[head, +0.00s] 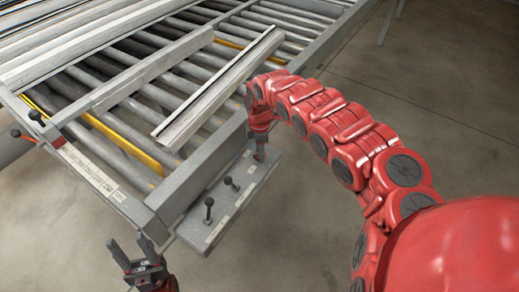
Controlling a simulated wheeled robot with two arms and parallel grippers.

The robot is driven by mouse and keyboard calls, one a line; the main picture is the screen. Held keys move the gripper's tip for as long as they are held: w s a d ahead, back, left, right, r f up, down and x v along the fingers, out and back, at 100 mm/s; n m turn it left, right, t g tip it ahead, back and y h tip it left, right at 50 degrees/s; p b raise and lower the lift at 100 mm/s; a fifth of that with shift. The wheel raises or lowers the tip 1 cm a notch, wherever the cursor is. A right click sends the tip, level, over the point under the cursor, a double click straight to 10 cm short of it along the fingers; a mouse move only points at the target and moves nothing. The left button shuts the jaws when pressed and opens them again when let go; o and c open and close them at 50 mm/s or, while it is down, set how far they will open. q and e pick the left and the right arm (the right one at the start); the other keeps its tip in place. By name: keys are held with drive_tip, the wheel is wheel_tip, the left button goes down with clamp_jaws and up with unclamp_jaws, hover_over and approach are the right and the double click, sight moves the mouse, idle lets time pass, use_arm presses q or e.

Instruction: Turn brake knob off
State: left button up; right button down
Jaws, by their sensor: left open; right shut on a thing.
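A grey panel (222,220) with small white labels sticks out from the front of the roller bench. Black knobs on short stems stand on it, a near one (209,203) and a middle one (229,182). My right gripper (260,152) points down at the panel's far end and is shut on what looks like another knob, mostly hidden by the fingers. The labels are too small to read, so I cannot tell which knob is the brake. My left gripper (128,244) is open and empty, low in the picture, left of the panel and apart from it.
The bench has grey rollers (130,122), a yellow bar (122,136) and a long metal profile (220,85) lying across. The floor (440,100) at right is clear.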

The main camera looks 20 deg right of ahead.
drive_tip(key=n, duration=0.2)
drive_tip(key=shift+d+n+b, duration=0.1)
drive_tip(key=shift+n+b, duration=0.3)
drive_tip(key=shift+f+n+b, duration=0.1)
drive_tip(key=shift+n+b, duration=0.3)
drive_tip(key=shift+n, duration=0.4)
drive_tip(key=n+b, duration=0.2)
drive_tip(key=n, duration=0.1)
drive_tip(key=shift+n, duration=0.3)
drive_tip(key=shift+n+b, duration=0.3)
drive_tip(key=shift+n, duration=0.1)
drive_tip(key=shift+c, duration=1.8)
unclamp_jaws()
